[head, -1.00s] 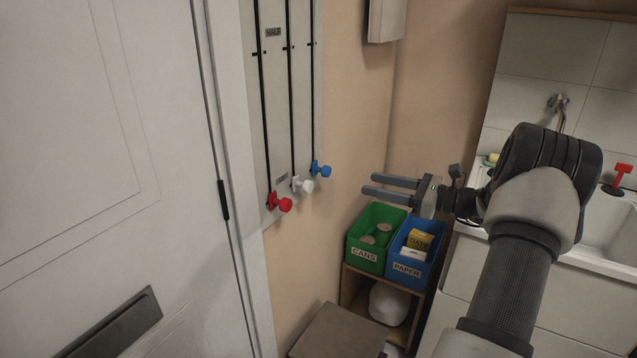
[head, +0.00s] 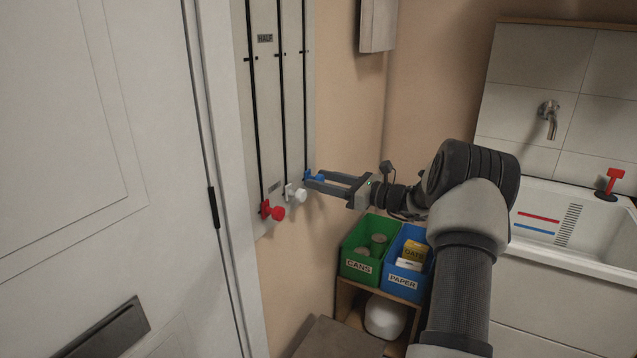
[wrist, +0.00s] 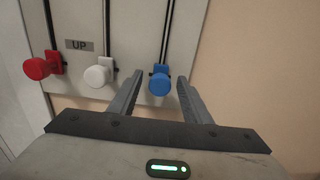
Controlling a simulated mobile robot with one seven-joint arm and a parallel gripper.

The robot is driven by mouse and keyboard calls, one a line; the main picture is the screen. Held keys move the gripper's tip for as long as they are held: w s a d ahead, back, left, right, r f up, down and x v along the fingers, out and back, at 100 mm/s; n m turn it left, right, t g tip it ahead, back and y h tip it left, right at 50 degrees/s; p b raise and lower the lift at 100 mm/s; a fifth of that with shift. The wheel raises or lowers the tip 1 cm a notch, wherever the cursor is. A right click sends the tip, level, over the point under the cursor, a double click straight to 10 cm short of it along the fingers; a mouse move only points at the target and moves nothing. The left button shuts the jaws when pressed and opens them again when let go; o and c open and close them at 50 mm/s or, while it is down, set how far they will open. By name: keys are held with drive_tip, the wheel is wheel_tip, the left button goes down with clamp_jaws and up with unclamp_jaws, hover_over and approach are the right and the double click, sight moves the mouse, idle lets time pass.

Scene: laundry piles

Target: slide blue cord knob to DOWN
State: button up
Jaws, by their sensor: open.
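The blue cord knob (head: 309,175) sits at the low end of the right-hand slot on the wall panel (head: 259,90). In the wrist view the blue knob (wrist: 159,84) is between my gripper's two fingers (wrist: 160,77), with a gap showing on each side. My gripper (head: 313,179) is open at the panel, and in the head view its fingers partly cover the knob. A label reading UP (wrist: 79,45) is beside the knobs at this end of the slots. A HALF label (head: 265,38) is higher up. No DOWN label shows.
A white knob (head: 295,193) and a red knob (head: 272,211) sit in the slots to the left. A green CANS bin (head: 359,266) and a blue PAPER bin (head: 403,281) stand below my arm. A door is left, a sink (head: 570,240) right.

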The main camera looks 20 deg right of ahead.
drive_tip(key=shift+w+a, duration=0.45)
drive_tip(key=shift+w, duration=0.15)
